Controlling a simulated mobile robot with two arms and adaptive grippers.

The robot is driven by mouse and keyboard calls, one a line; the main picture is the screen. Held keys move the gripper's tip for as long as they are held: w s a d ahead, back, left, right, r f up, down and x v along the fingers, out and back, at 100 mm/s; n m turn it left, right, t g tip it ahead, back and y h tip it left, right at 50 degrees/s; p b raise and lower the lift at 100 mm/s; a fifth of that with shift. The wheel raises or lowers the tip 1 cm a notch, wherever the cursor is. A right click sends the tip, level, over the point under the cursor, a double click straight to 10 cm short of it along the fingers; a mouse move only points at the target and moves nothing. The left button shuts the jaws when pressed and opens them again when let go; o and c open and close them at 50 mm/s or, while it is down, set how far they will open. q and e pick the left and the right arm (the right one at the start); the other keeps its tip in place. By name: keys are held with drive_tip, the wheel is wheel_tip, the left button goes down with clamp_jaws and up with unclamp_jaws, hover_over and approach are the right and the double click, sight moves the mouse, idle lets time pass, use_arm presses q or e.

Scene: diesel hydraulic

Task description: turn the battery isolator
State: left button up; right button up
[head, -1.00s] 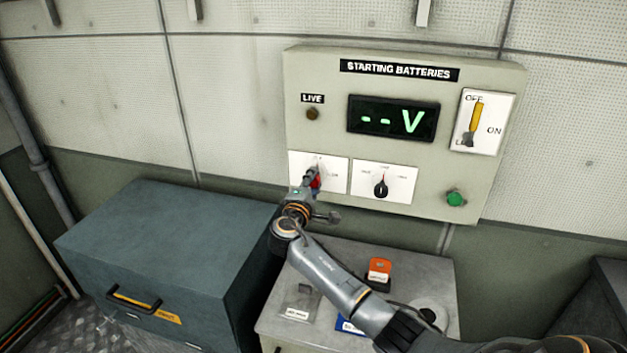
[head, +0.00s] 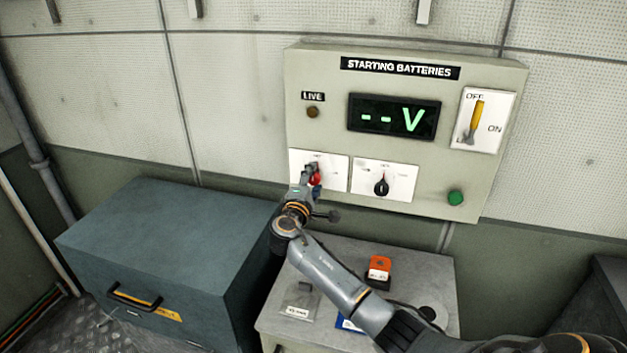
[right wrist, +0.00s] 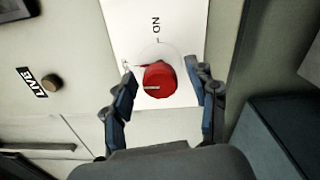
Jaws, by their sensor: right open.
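The battery isolator is a red round knob (head: 315,174) on the left white plate of the starting batteries panel (head: 300,130). In the right wrist view the knob (right wrist: 160,79) shows a pale line across its face and a red pointer toward the left. My right gripper (head: 311,178) is open in front of the knob. In the right wrist view its two fingers (right wrist: 166,88) stand on either side of the knob, with visible gaps. In the head view the gripper hides part of the knob and plate. My left gripper is not in view.
A black selector (head: 381,186) sits right of the isolator, with a green button (head: 456,198) farther right. A yellow-handled switch (head: 476,118) is at upper right. The display (head: 394,118) reads "--V". Below stand a teal chest (head: 170,240) and a grey cabinet (head: 420,270).

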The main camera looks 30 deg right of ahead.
drive_tip(key=v, duration=1.1)
drive_tip(key=shift+s+a, duration=0.3)
